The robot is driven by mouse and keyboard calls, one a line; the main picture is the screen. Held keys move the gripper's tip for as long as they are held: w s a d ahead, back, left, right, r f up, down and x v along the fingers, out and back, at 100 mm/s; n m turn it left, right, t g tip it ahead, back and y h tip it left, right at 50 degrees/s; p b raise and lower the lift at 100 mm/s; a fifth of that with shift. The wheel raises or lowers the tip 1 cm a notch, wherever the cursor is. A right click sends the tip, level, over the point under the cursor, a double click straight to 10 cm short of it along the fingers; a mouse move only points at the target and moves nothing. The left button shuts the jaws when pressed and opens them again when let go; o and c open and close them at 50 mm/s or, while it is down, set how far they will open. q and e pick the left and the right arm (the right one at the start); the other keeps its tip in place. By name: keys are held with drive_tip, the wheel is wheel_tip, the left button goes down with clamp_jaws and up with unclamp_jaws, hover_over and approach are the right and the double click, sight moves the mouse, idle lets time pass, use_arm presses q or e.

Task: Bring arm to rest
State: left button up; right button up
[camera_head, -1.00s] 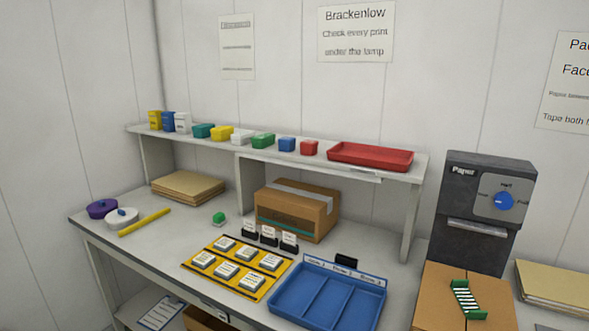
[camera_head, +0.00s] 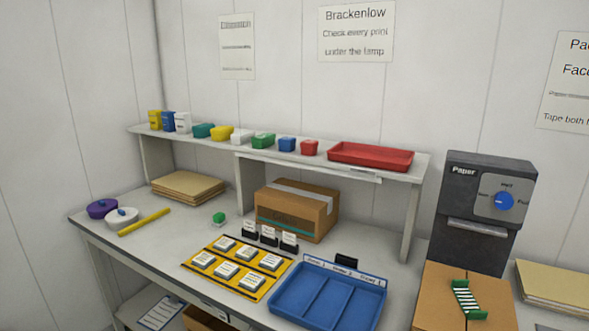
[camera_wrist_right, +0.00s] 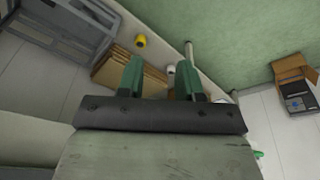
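My right gripper (camera_wrist_right: 159,80) shows in the right wrist view. Its two green fingers stand well apart with nothing between them, so it is open and empty. It hangs in the air, and no ink bottle is near its fingers. Neither gripper shows in the head view, and my left gripper is not in any view. On the bench in the head view is a blue tray (camera_head: 372,304) with three compartments, all empty. To its left is a yellow board (camera_head: 222,243) holding several small labelled white blocks.
A raised shelf (camera_head: 222,143) carries several coloured boxes and a red tray (camera_head: 370,155). Below it are a cardboard box (camera_head: 297,213) and a stack of brown sheets (camera_head: 187,188). A black paper dispenser (camera_head: 482,235) stands at right.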

drive_tip(key=s+f+g, duration=0.1)
drive_tip(key=s+f, duration=0.2)
drive_tip(key=f, duration=0.4)
drive_tip(key=s+f, duration=0.3)
drive_tip(key=f, duration=0.4)
drive_tip(key=s+d+f, duration=0.3)
drive_tip(key=s+f, duration=0.7)
drive_tip(key=s, duration=0.2)
drive_tip(key=shift+s+d+g, duration=0.15)
drive_tip(key=shift+s+g, duration=0.1)
drive_tip(key=shift+g, duration=0.15)
